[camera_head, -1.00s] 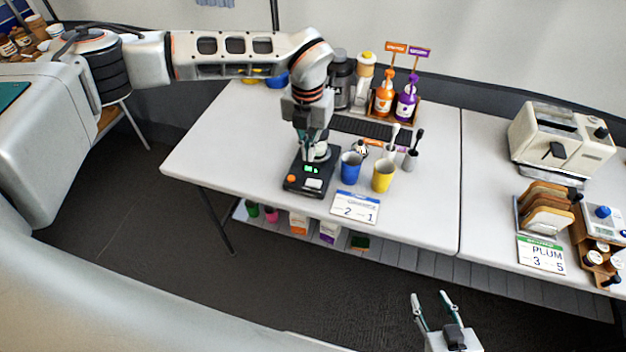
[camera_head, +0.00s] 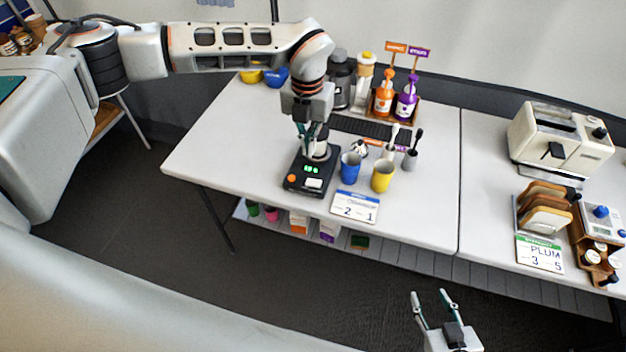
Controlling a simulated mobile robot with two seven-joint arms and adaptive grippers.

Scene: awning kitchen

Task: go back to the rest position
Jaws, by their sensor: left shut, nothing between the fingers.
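My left gripper (camera_head: 308,150) points down over the black scale (camera_head: 295,182) on the left table. Its fingers are shut, close beside a small pale and dark item (camera_head: 320,150) on the scale; I cannot tell whether they touch it. The scale shows green digits and has an orange button. My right gripper (camera_head: 434,298) is at the bottom of the view, over the floor in front of the tables. Its two fingers are spread apart with nothing between them.
A blue cup (camera_head: 351,168) and a yellow cup (camera_head: 382,176) stand right of the scale. Orange (camera_head: 384,100) and purple (camera_head: 405,104) pump bottles stand behind. A toaster (camera_head: 560,140) and bread rack (camera_head: 545,210) are on the right table. The left table's front-left area is clear.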

